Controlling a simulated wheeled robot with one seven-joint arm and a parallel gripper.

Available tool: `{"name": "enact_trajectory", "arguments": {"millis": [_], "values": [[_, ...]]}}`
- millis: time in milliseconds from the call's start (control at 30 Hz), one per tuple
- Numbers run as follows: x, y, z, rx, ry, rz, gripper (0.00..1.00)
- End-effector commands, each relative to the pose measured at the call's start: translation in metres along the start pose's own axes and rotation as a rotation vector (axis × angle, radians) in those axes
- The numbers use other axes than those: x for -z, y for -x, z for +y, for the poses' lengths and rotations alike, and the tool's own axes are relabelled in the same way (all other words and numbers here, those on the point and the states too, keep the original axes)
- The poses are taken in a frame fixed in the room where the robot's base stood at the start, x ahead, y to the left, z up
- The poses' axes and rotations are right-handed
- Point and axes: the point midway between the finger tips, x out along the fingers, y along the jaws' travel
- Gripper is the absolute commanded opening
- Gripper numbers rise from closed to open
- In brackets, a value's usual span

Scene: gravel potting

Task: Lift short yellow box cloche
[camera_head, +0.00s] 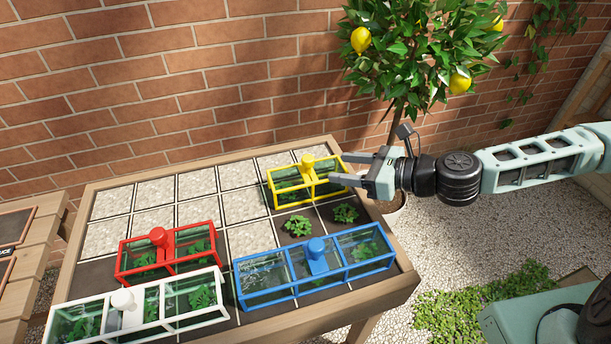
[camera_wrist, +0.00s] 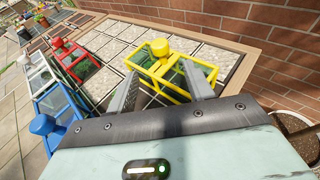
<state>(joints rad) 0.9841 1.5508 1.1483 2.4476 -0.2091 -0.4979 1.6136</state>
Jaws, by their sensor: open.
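The short yellow box cloche (camera_head: 304,183) stands at the back right of the gridded table, a yellow frame with clear panes and a round yellow knob on top. Green leaves show through its panes. It also shows in the wrist view (camera_wrist: 172,72), just ahead of the fingers. My gripper (camera_head: 347,168) is open at the right end of the cloche, its fingers pointing left towards it. In the wrist view my gripper (camera_wrist: 160,90) has its two fingers apart, with part of the yellow frame between them. I cannot tell whether the fingers touch it.
A red cloche (camera_head: 167,253), a blue cloche (camera_head: 315,272) and a white cloche (camera_head: 135,305) stand on the table (camera_head: 372,300). Small bare plants (camera_head: 298,225) grow between yellow and blue. A potted lemon tree (camera_head: 420,55) and a brick wall (camera_head: 130,90) rise behind.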

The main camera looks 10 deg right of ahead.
Motion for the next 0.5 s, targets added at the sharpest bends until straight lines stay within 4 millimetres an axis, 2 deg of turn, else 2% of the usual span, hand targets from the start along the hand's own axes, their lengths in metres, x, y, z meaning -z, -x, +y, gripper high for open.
{"name": "enact_trajectory", "arguments": {"millis": [200,300,500], "values": [[-0.001,-0.043,0.001,-0.002,0.002,0.001,0.52],[-0.001,-0.056,0.0,-0.001,0.002,0.001,0.52],[-0.002,-0.068,0.0,-0.001,0.003,0.0,0.52]]}}
